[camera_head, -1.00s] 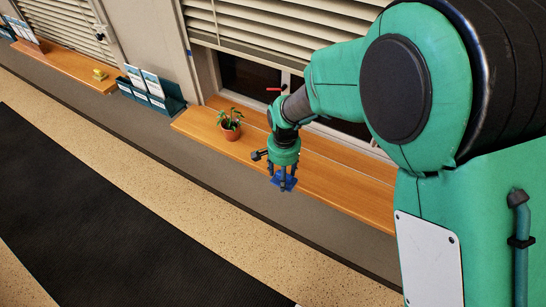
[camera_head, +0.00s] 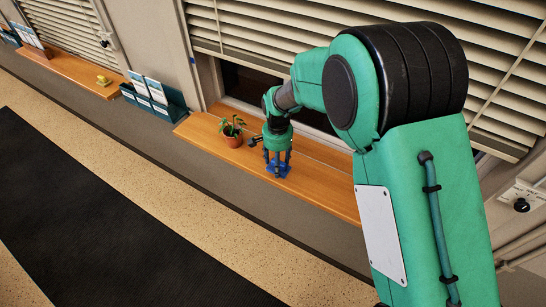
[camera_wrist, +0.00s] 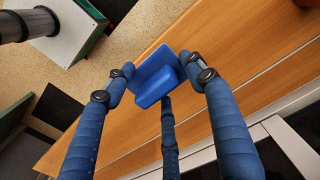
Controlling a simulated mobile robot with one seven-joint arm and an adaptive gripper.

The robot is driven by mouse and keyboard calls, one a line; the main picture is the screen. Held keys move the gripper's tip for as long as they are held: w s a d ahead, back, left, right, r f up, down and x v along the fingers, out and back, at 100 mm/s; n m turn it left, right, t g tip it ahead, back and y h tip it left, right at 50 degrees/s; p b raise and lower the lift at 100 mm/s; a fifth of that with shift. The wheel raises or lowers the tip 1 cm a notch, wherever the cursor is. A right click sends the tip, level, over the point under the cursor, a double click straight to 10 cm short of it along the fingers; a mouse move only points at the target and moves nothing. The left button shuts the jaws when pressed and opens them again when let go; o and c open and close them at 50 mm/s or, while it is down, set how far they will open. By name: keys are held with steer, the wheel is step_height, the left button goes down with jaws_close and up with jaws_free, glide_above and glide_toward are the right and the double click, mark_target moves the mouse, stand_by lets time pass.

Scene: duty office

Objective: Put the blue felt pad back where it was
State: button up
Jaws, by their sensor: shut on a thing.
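The blue felt pad (camera_head: 281,170) is at the fingers of my gripper (camera_head: 279,165), over the wooden window ledge (camera_head: 328,190), to the right of a potted plant. In the wrist view the blue pad (camera_wrist: 152,71) shows a flat square with a raised bar on it. The fingers of my gripper (camera_wrist: 165,85) are closed around that raised bar. The ledge lies beneath it in the wrist view (camera_wrist: 225,75). I cannot tell whether the pad touches the ledge.
A plant in a terracotta pot (camera_head: 232,135) stands close to the left of my gripper. A leaflet rack (camera_head: 153,97) stands beyond the ledge's left end. A small yellow object (camera_head: 103,80) sits on another ledge. The ledge to the right of the pad looks clear.

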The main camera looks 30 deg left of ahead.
steer(key=w+a, duration=0.4)
steer(key=shift+w+a+f, duration=0.25)
steer(key=shift+w+f, duration=0.05)
steer(key=shift+f+p, duration=0.45)
steer(key=shift+f, duration=1.3)
steer(key=shift+f, duration=0.15)
steer(key=o, duration=1.1)
steer(key=shift+o, duration=0.2)
step_height(320, 180, up, 12)
steer(key=shift+b, duration=0.4)
